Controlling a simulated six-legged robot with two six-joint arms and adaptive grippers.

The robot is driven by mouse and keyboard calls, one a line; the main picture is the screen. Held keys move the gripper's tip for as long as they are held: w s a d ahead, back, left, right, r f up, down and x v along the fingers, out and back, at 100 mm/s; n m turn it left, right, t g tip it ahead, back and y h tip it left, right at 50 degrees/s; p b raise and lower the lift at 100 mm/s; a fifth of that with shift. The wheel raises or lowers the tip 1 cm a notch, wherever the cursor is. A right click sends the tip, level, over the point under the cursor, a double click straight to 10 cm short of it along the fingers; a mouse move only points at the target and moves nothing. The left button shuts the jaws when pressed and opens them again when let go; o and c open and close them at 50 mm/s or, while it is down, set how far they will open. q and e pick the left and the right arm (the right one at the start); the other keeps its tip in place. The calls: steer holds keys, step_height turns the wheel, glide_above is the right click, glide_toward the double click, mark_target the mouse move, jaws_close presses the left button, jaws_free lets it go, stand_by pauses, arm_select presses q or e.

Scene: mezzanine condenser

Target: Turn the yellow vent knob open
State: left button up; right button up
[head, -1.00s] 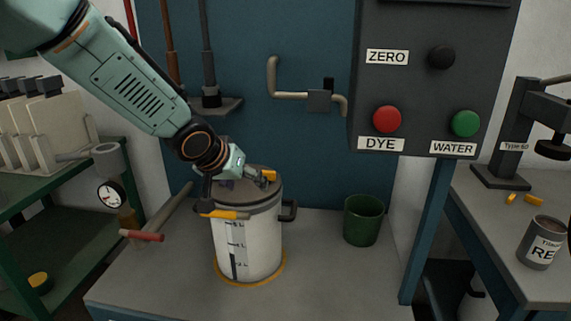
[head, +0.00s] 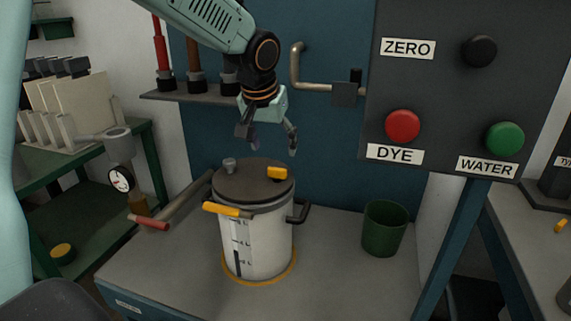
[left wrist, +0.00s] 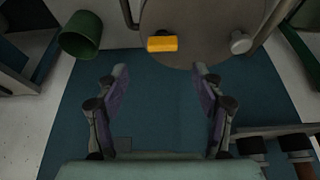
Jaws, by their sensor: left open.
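The yellow vent knob (head: 278,173) sits on the dark lid (head: 240,183) of a white pot (head: 250,240) with level marks, on the bench. It also shows in the left wrist view (left wrist: 162,44), on the lid beyond the fingertips. My left gripper (head: 270,146) is open and empty, pointing down above the far side of the lid, apart from the knob. In the left wrist view its two fingers (left wrist: 158,72) stand wide apart with nothing between them. My right gripper is not in view.
A yellow handle (head: 221,209) and a dark handle (head: 299,213) stick out from the pot. A grey knob (head: 229,164) also stands on the lid. A green bucket (head: 383,230) is to the right. A red-ended pipe (head: 150,223) is at left. The control panel (head: 450,90) hangs at upper right.

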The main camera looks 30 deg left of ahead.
mark_target(277, 169)
arm_select(q)
steer(key=x, duration=0.2)
steer(key=b+x, duration=0.1)
steer(key=x, duration=0.3)
steer(key=shift+a+f+b, duration=0.25)
steer(key=shift+a+b, duration=0.05)
steer(key=shift+d+f, duration=0.1)
steer(key=shift+f, duration=0.4)
steer(key=shift+w+f, duration=0.5)
steer(key=shift+w, duration=0.05)
steer(key=shift+s+r, duration=0.2)
steer(key=shift+s, duration=0.05)
steer(key=shift+c, duration=1.1)
steer(key=shift+w+f, duration=0.15)
steer(key=c, duration=0.9)
steer(key=shift+c, duration=0.2)
